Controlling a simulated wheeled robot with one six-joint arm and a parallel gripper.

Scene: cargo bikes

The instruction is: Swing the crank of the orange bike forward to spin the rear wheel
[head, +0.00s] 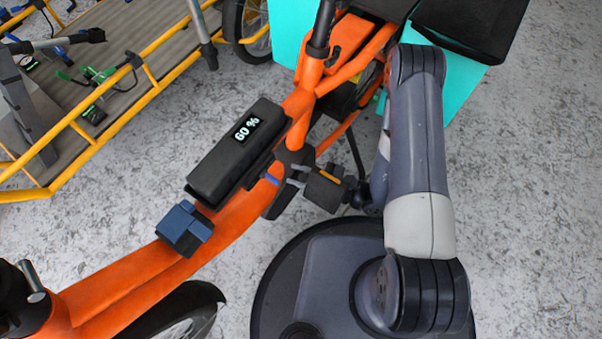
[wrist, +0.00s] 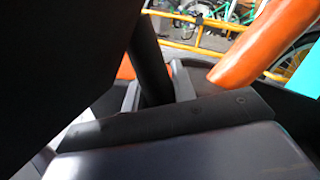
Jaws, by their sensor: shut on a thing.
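The orange bike (head: 225,220) runs diagonally through the head view, with a dark battery pack (head: 225,165) reading 60 % on its frame. My gripper (head: 294,175) reaches in from the right, low beside the frame. In the wrist view, its grey fingers (wrist: 155,90) stand on either side of a dark bar, the crank (wrist: 149,58), and are shut on it. The crank also shows as a dark piece beside the frame in the head view (head: 277,200). The rear wheel cannot be made out clearly.
A yellow-railed cargo bed (head: 110,110) with tools stands at upper left. A turquoise box (head: 455,85) is at the top behind the bike. A dark blue block (head: 184,228) sits on the frame. Speckled grey floor is clear at right. A large dark surface fills the wrist view's left.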

